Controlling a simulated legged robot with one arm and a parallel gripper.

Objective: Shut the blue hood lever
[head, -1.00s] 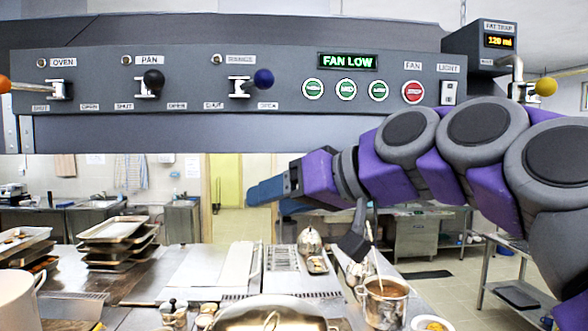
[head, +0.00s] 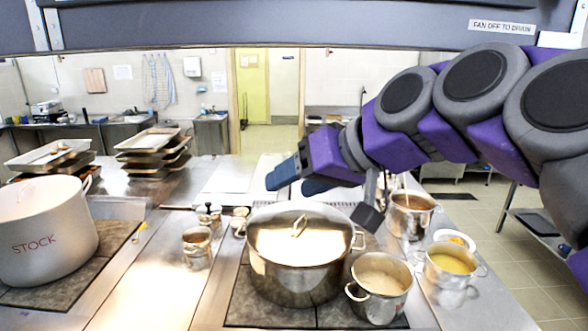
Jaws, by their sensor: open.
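The blue hood lever is out of the head view now; only the lower dark grey edge of the hood (head: 250,27) shows along the top. My gripper (head: 291,183) is open and empty, with its two blue fingers pointing left. In the picture it appears just above the lidded pot, well below the hood edge. How far it is from the pot in depth I cannot tell.
A large lidded pot (head: 297,262) stands in front, with a pan of pale liquid (head: 379,287) and a pot of yellow soup (head: 450,270) to its right. A white STOCK pot (head: 42,240) stands left. Stacked trays (head: 152,150) lie behind.

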